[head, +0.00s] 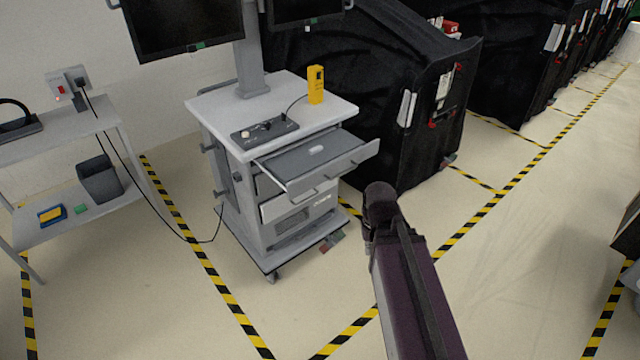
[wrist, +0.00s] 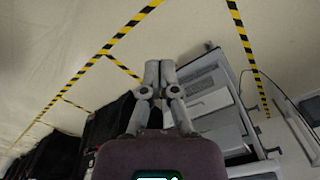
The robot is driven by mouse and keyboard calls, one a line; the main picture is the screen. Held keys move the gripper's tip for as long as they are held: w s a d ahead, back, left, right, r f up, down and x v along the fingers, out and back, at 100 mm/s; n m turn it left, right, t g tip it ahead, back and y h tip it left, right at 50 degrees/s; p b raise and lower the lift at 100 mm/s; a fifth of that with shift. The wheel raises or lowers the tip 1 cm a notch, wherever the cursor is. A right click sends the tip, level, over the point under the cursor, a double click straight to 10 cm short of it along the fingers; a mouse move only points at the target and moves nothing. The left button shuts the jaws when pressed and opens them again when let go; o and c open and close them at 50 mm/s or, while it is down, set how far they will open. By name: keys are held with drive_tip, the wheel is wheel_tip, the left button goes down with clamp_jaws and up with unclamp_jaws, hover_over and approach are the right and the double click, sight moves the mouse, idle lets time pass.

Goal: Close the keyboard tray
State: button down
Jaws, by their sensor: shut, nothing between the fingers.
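The keyboard tray (head: 312,160) is a grey, shallow drawer pulled out from the front of a white and grey wheeled cart (head: 225,107), just under its top. A small light item lies in the tray. In the head view my arm reaches up from the bottom, and its end is to the right of and below the tray, apart from it; the fingers are hidden there. In the wrist view my gripper (wrist: 159,77) is shut and empty, its two fingers together. The cart, seen rotated, shows to the right of the fingers in that view.
A control box (head: 264,130) and a yellow device (head: 316,85) stand on the cart top. Black covered carts (head: 380,95) stand behind and right. A side table (head: 60,140) with a dark bin (head: 100,180) is at left. A cable hangs between. The floor in front is clear.

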sight(318, 180)
drive_tip(key=w+a+f+m+t+y+b, duration=0.1)
drive_tip(key=w+a+f+t+y+b, duration=0.25)
drive_tip(key=w+b, duration=0.35)
drive_tip(key=w+a+f+m+t+y+b, duration=0.2)
drive_tip(key=w+a+f+y+b, duration=0.25)
drive_tip(key=w+b, duration=0.2)
drive_tip(key=w+d+m+t+y+b, duration=0.1)
drive_tip(key=w+d+m+t+b, duration=0.1)
drive_tip(key=w+m+t+b, duration=0.2)
drive_tip(key=w+d+m+t+y+b, duration=0.1)
drive_tip(key=w+d+m+t+b, duration=0.2)
drive_tip(key=w+b, duration=0.5)
drive_tip(key=shift+d+f+m+t+b, duration=0.35)
drive_tip(key=shift+m+t+b, duration=0.15)
drive_tip(key=shift+t+b, duration=0.5)
drive_tip(key=shift+w+y, duration=0.1)
drive_tip(key=shift+y, duration=0.2)
drive_tip(key=x, duration=1.4)
drive_tip(key=shift+d, duration=0.1)
